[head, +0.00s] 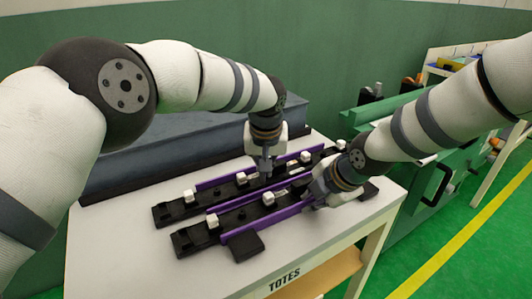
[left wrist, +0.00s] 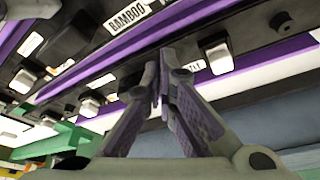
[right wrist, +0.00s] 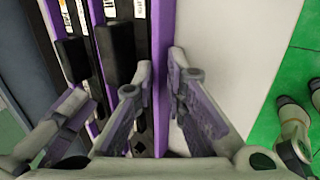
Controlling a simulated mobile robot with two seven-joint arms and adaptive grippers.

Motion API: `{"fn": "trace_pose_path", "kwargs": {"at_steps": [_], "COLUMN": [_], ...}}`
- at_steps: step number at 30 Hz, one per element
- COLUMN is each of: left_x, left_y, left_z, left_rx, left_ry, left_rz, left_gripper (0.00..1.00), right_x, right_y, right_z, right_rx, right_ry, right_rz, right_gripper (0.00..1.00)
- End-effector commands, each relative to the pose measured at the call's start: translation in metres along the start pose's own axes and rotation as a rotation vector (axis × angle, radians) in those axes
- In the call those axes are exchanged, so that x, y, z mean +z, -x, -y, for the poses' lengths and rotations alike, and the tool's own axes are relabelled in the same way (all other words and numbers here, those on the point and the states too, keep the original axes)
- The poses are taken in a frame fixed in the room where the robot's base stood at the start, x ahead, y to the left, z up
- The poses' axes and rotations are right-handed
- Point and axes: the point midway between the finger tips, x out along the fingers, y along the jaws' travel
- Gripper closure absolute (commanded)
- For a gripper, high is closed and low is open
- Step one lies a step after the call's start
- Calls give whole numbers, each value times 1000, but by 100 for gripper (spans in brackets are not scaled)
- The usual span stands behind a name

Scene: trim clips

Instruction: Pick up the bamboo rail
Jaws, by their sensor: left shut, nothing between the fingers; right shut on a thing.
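Long purple rails lie along two black fixtures with white clips on a white table. My right gripper (head: 318,196) is shut on the front purple rail (head: 270,223), near its right end. That rail also shows between the fingers in the right wrist view (right wrist: 167,102). My left gripper (head: 266,172) is shut and empty, pointing down over the fixtures near mid-length; its fingertips meet in the left wrist view (left wrist: 161,75). A label there reads BAMBOO (left wrist: 128,15), on a black fixture. I cannot tell which purple rail it names.
The front fixture (head: 184,243) and back fixture (head: 166,215) lie side by side. A small black block (head: 245,246) sits at the front rail's left end, another (head: 371,190) at the right. A dark grey raised ledge (head: 130,165) runs behind. The table's front left (head: 110,260) is bare.

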Motion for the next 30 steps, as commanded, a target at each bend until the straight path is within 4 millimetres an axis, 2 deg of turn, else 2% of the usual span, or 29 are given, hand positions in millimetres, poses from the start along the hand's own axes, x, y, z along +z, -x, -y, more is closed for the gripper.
{"fn": "trace_pose_path", "kwargs": {"at_steps": [1, 9, 20, 24, 30], "left_x": [5, 30, 33, 44, 49], "left_y": [7, 15, 16, 20, 20], "left_z": [0, 0, 0, -1, 0], "left_rx": [0, 2, 2, 1, 1], "left_ry": [-4, -1, -1, -4, 0], "left_rz": [-4, -3, -3, -3, 2], "left_gripper": [100, 100, 100, 100, 100], "right_x": [0, 0, 0, 0, 0], "right_y": [-2, -2, -2, -2, -2], "right_z": [4, 4, 4, 4, 4], "right_rx": [-8, -9, -10, -10, -8], "right_ry": [1, 1, 0, 0, -1], "right_rz": [0, -1, -1, -1, -1], "right_gripper": [100, 100, 100, 100, 100]}}
